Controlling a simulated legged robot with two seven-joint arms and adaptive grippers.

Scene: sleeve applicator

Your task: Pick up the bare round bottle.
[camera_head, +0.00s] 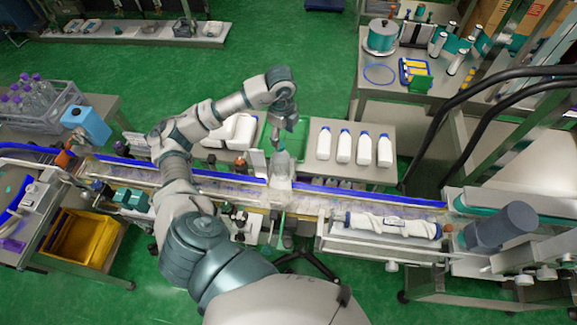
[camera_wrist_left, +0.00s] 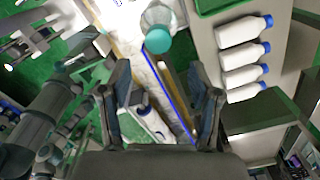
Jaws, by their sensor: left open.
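A clear round bottle with a teal cap (camera_wrist_left: 158,30) shows at the top of the left wrist view, upright on the conveyor and without a visible sleeve. In the head view the clear bottle (camera_head: 281,172) stands near the middle of the conveyor. My left gripper (camera_head: 280,135) is above and close to it, with the arm reaching over from the left. In the left wrist view the fingers of this gripper (camera_wrist_left: 162,95) are spread apart and nothing is between them. The bottle is beyond the fingertips. My right gripper is not in view.
Several white bottles with blue caps (camera_head: 343,146) lie on a side table behind the conveyor. The conveyor's blue rail (camera_head: 330,191) runs alongside the clear bottle. A sleeved white item (camera_head: 392,224) lies at the right. A crate of clear bottles (camera_head: 40,105) stands far left.

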